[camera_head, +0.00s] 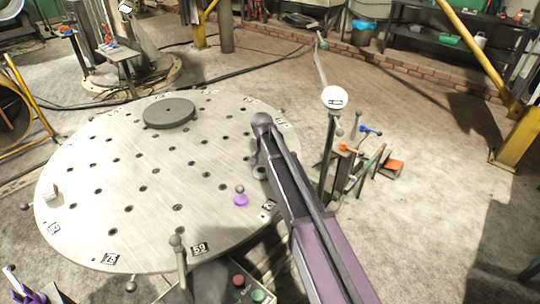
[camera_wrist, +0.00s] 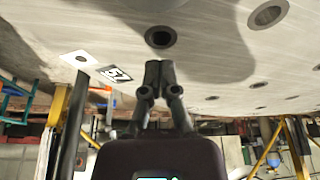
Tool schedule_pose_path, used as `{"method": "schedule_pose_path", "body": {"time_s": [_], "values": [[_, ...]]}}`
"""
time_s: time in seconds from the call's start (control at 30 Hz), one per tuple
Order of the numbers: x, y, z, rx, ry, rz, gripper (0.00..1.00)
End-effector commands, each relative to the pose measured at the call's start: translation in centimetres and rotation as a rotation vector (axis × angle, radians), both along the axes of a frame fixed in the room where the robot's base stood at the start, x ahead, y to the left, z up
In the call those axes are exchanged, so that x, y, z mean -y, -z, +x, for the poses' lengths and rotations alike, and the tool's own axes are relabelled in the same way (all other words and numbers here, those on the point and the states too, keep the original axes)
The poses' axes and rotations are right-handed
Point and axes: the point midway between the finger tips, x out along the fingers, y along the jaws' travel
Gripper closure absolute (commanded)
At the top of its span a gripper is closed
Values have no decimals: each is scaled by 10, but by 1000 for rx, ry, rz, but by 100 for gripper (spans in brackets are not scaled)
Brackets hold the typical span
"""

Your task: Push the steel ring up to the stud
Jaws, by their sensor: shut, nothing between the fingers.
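A round steel plate (camera_head: 100,180) with rows of holes fills the left and middle of the head view. A small peg with a ball top and purple foot (camera_head: 240,198) stands near its right side; I cannot tell whether it is the stud. A grey rounded piece (camera_head: 260,172), partly hidden by my arm, may be the steel ring, but I cannot be sure. In the wrist view my gripper (camera_wrist: 159,64) is shut and empty, its fingertips close to a dark round opening (camera_wrist: 160,37) in the plate. My arm hides the gripper in the head view.
A dark disc (camera_head: 169,112) lies on the plate's far part, and a small pale block (camera_head: 50,192) sits at its left edge. Ball-topped posts stand around the rim. A post with a white round head (camera_head: 334,97) rises right of my arm. The plate's middle is clear.

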Motion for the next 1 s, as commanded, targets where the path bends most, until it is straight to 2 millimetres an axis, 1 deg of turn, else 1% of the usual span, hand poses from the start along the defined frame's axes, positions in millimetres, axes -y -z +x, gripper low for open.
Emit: {"method": "schedule_pose_path", "body": {"time_s": [0.03, 0.17, 0.3, 0.5, 0.7, 1.0], "values": [[0, 8, 2, 0, 0, 0, 100], [2, 17, 5, 0, 0, 0, 100], [-4, 14, -14, 0, 0, 1, 100], [-12, 14, -29, 0, -1, 0, 100], [-14, 14, -33, 0, 0, 0, 100], [-14, 14, -33, 0, 0, 0, 100]]}}
